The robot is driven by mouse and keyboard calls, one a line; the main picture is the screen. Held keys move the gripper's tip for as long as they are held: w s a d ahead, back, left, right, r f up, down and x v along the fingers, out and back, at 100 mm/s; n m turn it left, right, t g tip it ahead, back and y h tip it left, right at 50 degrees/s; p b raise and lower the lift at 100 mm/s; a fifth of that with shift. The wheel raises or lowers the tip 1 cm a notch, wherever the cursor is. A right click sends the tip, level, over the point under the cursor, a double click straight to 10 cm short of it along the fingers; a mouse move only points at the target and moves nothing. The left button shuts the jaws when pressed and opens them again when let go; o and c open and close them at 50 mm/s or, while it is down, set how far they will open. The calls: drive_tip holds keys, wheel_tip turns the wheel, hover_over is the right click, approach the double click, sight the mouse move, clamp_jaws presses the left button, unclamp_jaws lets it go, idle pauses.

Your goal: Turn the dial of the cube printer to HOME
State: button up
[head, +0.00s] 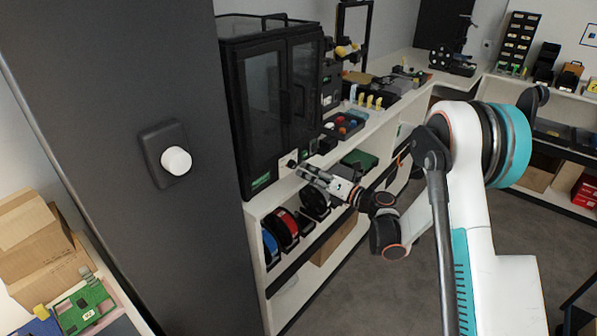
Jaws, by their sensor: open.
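A tall black box-shaped machine with glass doors (275,95), which looks like the cube printer, stands on the white shelf top. A green label is on its lower front edge. My gripper (291,164) is at the lower right of its front, with its fingertips over or beside a small pale panel (285,158). The gripper looks empty. Whether the fingertips touch the machine cannot be told. The dial and its markings are too small or hidden behind the fingertips to make out.
A dark pillar with a white round knob (176,161) stands close at left. Red and blue spools (287,228) sit on the shelf below the machine. A box with coloured buttons (344,124) stands right of it. Grey floor is clear below my arm.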

sight(295, 166)
drive_tip(key=shift+b+x, duration=0.5)
drive_tip(key=shift+x, duration=2.05)
clamp_jaws()
